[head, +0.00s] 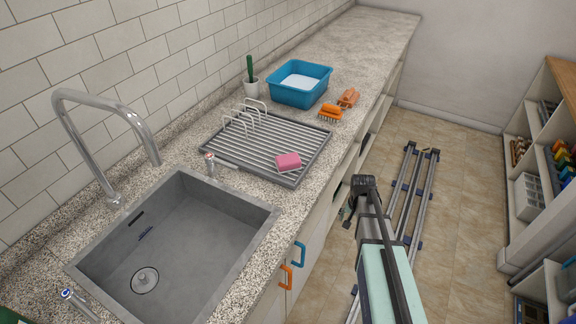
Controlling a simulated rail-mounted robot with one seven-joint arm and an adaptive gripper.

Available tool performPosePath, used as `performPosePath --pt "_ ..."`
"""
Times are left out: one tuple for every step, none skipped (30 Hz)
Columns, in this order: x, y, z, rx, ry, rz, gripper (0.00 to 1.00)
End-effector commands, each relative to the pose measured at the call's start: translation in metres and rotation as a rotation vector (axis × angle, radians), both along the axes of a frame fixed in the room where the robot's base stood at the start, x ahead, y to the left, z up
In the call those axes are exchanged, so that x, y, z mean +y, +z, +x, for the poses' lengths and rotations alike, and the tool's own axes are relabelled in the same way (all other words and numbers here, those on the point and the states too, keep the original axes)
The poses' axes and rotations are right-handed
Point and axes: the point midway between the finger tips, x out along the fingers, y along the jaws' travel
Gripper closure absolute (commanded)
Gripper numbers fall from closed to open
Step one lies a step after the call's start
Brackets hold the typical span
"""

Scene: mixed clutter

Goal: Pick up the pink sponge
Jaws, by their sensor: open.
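The pink sponge (288,161) lies on the right front part of the grey ribbed drying rack (262,146), on the counter beside the sink. Its whole top and front side show, with nothing over it. My gripper (362,183) is to the right of the sponge, out past the counter's front edge above the floor side. It is small and dark in this view, and its fingers are hard to make out. It is open and apart from the sponge.
The steel sink (170,245) with a tall curved faucet (108,115) lies left of the rack. White wire holders rise from the rack's rear. The far counter (350,40) is clear.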

Motion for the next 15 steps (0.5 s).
performPosePath --pt "-0.005 0.018 0.027 -0.042 -0.024 -0.003 0.17" --pt "-0.007 0.030 0.040 -0.064 -0.041 -0.004 0.17" --pt "-0.011 0.046 0.056 -0.094 -0.062 -0.004 0.17" --pt "-0.013 0.058 0.067 -0.116 -0.078 -0.006 0.17" --pt "-0.016 0.071 0.078 -0.139 -0.093 -0.005 0.17" --pt "-0.019 0.088 0.092 -0.168 -0.114 -0.004 0.17" --pt "-0.021 0.100 0.102 -0.188 -0.128 -0.005 0.17" --pt "-0.024 0.111 0.110 -0.206 -0.142 -0.004 0.17" --pt "-0.027 0.126 0.120 -0.229 -0.158 -0.003 0.17" --pt "-0.028 0.135 0.126 -0.244 -0.169 -0.002 0.17" --pt "-0.030 0.145 0.132 -0.259 -0.181 -0.001 0.17" --pt "-0.032 0.156 0.139 -0.276 -0.192 0.000 0.17" --pt "-0.034 0.165 0.144 -0.287 -0.201 0.001 0.17" --pt "-0.035 0.172 0.148 -0.299 -0.209 0.002 0.17" --pt "-0.037 0.182 0.153 -0.313 -0.219 0.003 0.17"
